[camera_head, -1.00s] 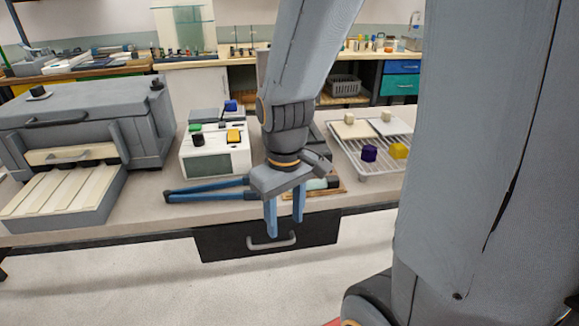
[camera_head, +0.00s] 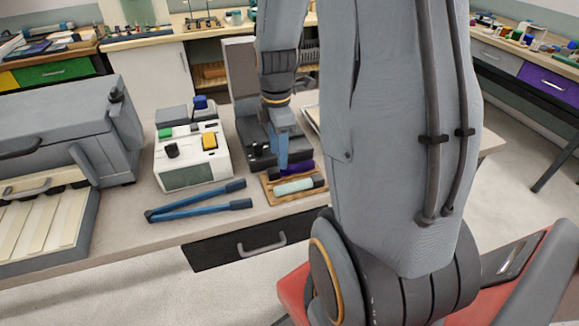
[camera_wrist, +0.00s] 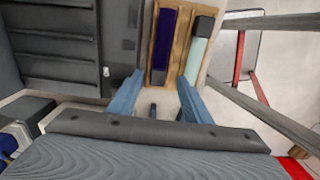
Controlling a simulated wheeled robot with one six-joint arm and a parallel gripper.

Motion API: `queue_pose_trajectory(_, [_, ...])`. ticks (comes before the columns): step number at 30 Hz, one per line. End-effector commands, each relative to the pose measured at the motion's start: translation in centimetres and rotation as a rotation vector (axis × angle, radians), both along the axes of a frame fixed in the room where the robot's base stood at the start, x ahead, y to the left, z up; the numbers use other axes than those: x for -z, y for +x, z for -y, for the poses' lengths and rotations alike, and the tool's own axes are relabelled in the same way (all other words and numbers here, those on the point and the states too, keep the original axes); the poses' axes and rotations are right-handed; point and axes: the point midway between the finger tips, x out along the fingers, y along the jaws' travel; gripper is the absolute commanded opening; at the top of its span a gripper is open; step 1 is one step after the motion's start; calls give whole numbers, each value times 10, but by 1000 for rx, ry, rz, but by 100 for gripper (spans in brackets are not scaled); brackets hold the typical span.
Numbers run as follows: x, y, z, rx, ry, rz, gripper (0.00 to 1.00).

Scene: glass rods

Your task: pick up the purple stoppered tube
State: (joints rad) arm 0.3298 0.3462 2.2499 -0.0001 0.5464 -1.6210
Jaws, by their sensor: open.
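The purple stoppered tube (camera_head: 300,168) lies on a small wooden tray (camera_head: 268,190) near the bench's front edge, partly hidden by my gripper (camera_head: 282,163). In the wrist view the purple tube (camera_wrist: 165,38) lies lengthwise, its dark stopper (camera_wrist: 158,77) at the near end. A pale mint tube (camera_wrist: 196,60) with a dark cap lies beside it on the right. My gripper (camera_wrist: 160,80) is open and empty. Its blue fingers appear to either side of the stoppered end. I cannot tell the height gap, and no contact shows.
Blue-handled tongs (camera_head: 200,200) lie left of the tray. A white device (camera_head: 190,155) with coloured knobs stands behind them. A dark grey apparatus (camera_head: 258,145) stands close behind the tray. A large grey machine (camera_head: 65,135) fills the left. A drawer (camera_head: 240,248) is below the bench edge.

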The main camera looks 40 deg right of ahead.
Motion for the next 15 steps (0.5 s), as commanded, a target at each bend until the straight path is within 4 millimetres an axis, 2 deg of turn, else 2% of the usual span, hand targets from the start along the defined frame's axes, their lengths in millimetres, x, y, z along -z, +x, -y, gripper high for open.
queue_pose_trajectory(5, [12,0,-1,-1,1,-3,45])
queue_pose_trajectory(15, [49,2,-3,0,0,-1,45])
